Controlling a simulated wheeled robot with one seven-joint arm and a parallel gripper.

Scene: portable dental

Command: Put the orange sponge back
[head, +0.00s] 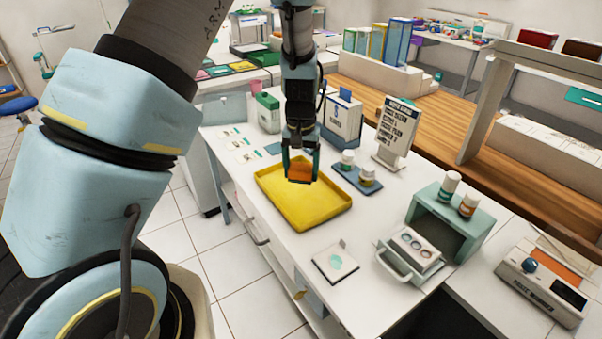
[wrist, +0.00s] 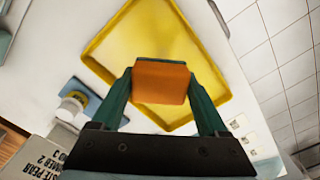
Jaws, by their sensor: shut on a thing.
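My gripper (head: 300,174) is shut on the orange sponge (head: 299,172) in the head view, and holds it over the yellow tray (head: 275,203). In the wrist view the sponge (wrist: 161,82) sits between the two green fingers of my gripper (wrist: 161,88), with the yellow tray (wrist: 140,40) behind it. The visible part of the tray is empty. The sponge appears to be above the tray floor; the exact gap is hard to tell.
A green-topped container (head: 266,112) stands behind the tray.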

